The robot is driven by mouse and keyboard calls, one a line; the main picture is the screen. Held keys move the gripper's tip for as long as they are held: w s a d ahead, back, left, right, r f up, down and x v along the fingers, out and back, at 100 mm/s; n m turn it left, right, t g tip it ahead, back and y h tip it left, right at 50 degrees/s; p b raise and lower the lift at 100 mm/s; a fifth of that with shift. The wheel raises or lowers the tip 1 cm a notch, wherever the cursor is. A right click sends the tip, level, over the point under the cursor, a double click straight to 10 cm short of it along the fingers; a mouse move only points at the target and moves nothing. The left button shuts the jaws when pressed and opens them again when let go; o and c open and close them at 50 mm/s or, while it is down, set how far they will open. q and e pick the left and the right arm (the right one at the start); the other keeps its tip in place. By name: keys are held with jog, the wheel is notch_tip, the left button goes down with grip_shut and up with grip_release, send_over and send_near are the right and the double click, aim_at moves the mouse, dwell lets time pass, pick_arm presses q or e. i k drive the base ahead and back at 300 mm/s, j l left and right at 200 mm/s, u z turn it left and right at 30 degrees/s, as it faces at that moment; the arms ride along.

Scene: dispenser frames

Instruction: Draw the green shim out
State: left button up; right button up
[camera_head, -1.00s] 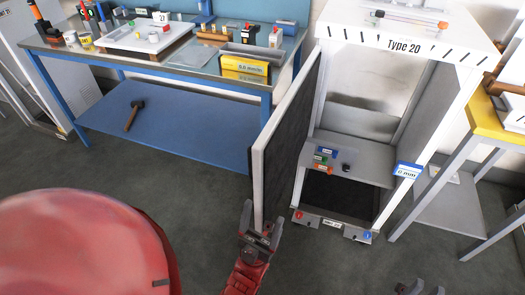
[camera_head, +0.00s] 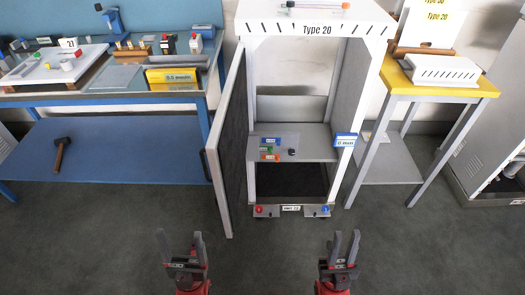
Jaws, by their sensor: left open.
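A small green piece (camera_head: 269,149), which looks like the green shim, is at the left of the shelf inside the open white "Type 20" cabinet (camera_head: 313,29). A blue piece (camera_head: 272,141) is just above it and an orange piece (camera_head: 269,157) just below. How it is seated is too small to tell. My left gripper (camera_head: 183,238) is open and empty, below and left of the cabinet. My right gripper (camera_head: 342,236) is open and empty, below and right of it. Both are apart from the cabinet.
The cabinet door (camera_head: 228,150) stands open on the left, jutting forward. A small dark knob-like thing (camera_head: 292,152) is on the shelf. A blue bench (camera_head: 110,150) with a hammer (camera_head: 61,153) is left, a yellow-topped table (camera_head: 470,90) right. The floor in front is clear.

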aim_at(270, 149)
jog(key=i+j, duration=0.55)
jog(key=i, duration=0.25)
